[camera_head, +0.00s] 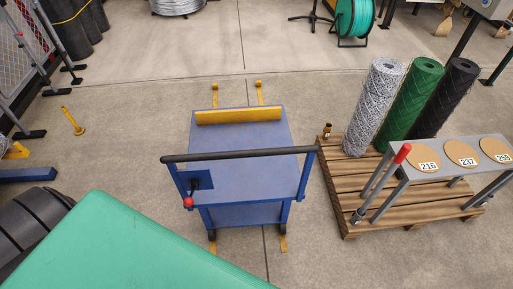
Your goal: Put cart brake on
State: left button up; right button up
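A blue cart (245,165) stands on the concrete floor in the middle of the head view. Its dark push bar (240,154) runs across the near side. A small lever with a red knob (188,202) hangs from a dark blue plate (201,179) at the cart's near left corner. The knob points down and toward me. The cart's lower shelf (245,215) shows below the deck. The wheels are mostly hidden. Neither of my grippers is in view.
A yellow bar (238,116) lies along the cart's far edge. Yellow floor marks (283,243) show at its ends. Right of it, a wooden pallet (345,190) holds mesh rolls and a grey rack (425,170). A green surface (140,250) fills the lower left.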

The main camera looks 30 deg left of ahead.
aim_at(188, 201)
jog(key=j+u, duration=0.15)
jog(key=u, duration=1.4)
